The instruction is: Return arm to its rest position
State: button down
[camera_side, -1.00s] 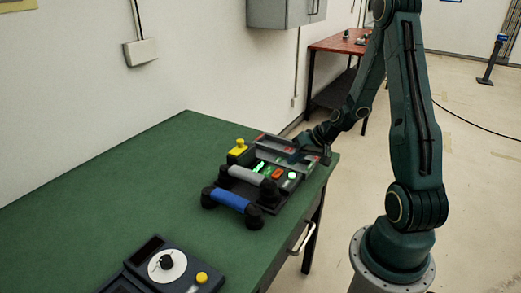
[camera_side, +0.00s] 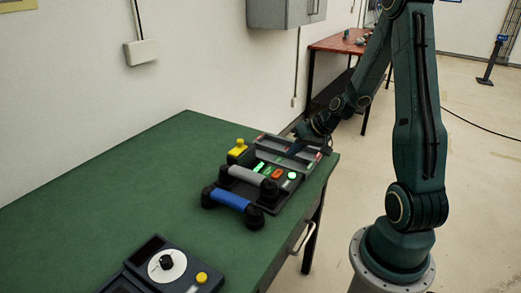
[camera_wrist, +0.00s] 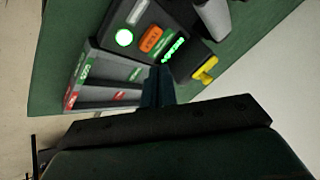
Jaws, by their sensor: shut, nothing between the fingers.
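My gripper (camera_side: 296,150) is shut and empty. In the side view it hangs just above the far part of the phone console (camera_side: 282,207), near the grey trays (camera_side: 268,149). In the wrist view my gripper (camera_wrist: 157,88) points at the console, between the trays (camera_wrist: 108,72) and the button panel. An orange button (camera_side: 277,173) and lit green buttons (camera_side: 292,175) show on the panel. A grey handset (camera_side: 247,175) and a blue handset (camera_side: 231,200) lie at the console's near side. Whether the fingertips touch the console cannot be told.
The green table (camera_side: 120,190) has free room on its left. A dial unit (camera_side: 165,268) with a yellow button stands at the front. A wall cabinet (camera_side: 285,12) hangs behind, and a red table (camera_side: 340,44) stands farther back.

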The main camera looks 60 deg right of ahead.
jog(key=s+a+r+n+g, duration=0.25)
jog(key=a+r+n, duration=0.25)
jog(key=a+r, duration=0.85)
jog(key=s+a+r+n, duration=0.1)
jog(key=s+a+r, duration=0.2)
jog(key=s, duration=0.3)
jog(key=s+a+r+n, duration=0.1)
jog(key=s+a+r, duration=0.2)
jog(key=s+a, duration=0.2)
jog(key=shift+s+a+r+t+h, duration=0.2)
jog(key=shift+s+t+h, duration=0.25)
jog(key=shift+s, duration=0.5)
